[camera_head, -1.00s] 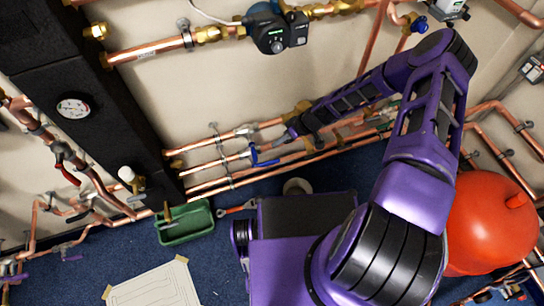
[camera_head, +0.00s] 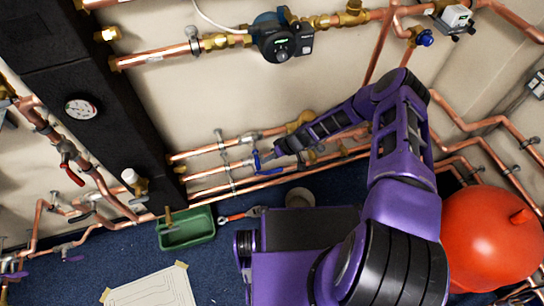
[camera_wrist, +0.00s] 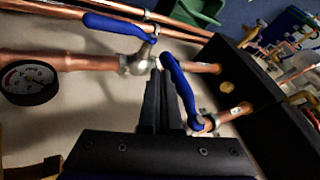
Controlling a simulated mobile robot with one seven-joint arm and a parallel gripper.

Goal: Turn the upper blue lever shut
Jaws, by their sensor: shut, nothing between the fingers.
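The upper blue lever (camera_wrist: 180,88) stands across its pipe in the wrist view, which shows the scene upside down. It also shows in the head view (camera_head: 256,159), hanging steeply down from its valve. The lower blue lever (camera_wrist: 115,25) lies roughly along its own pipe. My gripper (camera_wrist: 160,80) is shut and empty. Its fingers are close beside the upper lever; I cannot tell whether they touch it. In the head view my gripper (camera_head: 274,154) is just right of the levers.
A black column (camera_head: 95,110) stands left of the pipes. A pressure gauge (camera_wrist: 28,82) sits on the lower lever's pipe. A green tray (camera_head: 187,229) and a red wrench (camera_head: 238,215) lie on the blue floor. A red tank (camera_head: 490,240) is at the right.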

